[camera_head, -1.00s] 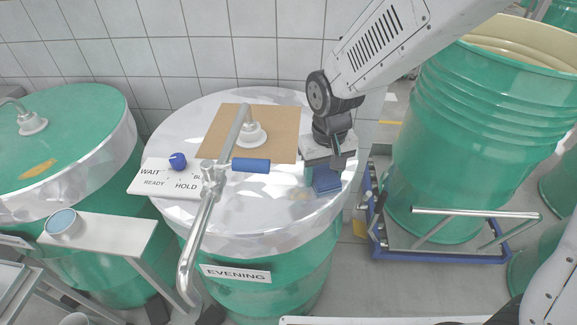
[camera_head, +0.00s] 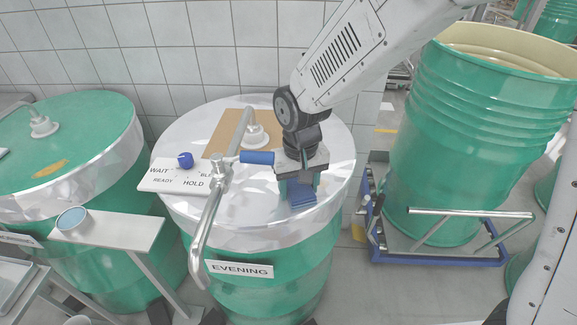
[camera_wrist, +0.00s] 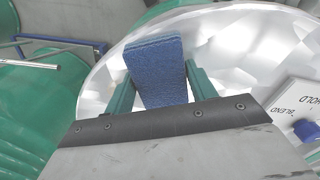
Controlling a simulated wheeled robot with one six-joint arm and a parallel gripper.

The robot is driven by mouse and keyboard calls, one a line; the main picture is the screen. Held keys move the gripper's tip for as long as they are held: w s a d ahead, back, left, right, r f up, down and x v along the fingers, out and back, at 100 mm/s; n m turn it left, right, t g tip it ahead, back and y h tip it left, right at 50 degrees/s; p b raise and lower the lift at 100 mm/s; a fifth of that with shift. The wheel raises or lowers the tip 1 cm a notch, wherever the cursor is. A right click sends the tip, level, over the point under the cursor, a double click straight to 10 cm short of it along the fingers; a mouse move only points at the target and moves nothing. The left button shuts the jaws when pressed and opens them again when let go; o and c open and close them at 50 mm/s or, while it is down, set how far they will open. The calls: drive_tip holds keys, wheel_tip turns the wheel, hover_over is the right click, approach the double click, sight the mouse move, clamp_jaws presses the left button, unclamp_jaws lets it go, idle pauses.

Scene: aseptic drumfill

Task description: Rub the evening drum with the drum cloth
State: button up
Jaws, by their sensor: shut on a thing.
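The evening drum (camera_head: 275,240) is green with a shiny silver lid (camera_head: 330,165) and an EVENING label (camera_head: 239,269) on its front. My gripper (camera_head: 301,190) is over the right front part of the lid, pointing down. It is shut on the blue drum cloth (camera_head: 302,197), a folded block. The cloth is at the lid surface; whether it touches cannot be told for sure. In the wrist view the cloth (camera_wrist: 157,72) sits between the two green fingers, with the silver lid behind it.
A metal pipe with a blue handle (camera_head: 257,157) crosses the lid close left of my gripper. A dial plate (camera_head: 180,178) and a brown sheet (camera_head: 226,128) lie left and behind. An open green drum (camera_head: 480,140) stands on a blue-framed trolley (camera_head: 440,259) at right.

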sight(294, 189)
drive_tip(key=shift+s+a+r, duration=0.1)
drive_tip(key=shift+s+a, duration=0.1)
drive_tip(key=shift+a, duration=0.15)
drive_tip(key=shift+r, duration=0.95)
drive_tip(key=shift+s+a+r, duration=0.2)
drive_tip(key=shift+r, duration=2.85)
drive_tip(key=shift+w+d, duration=0.1)
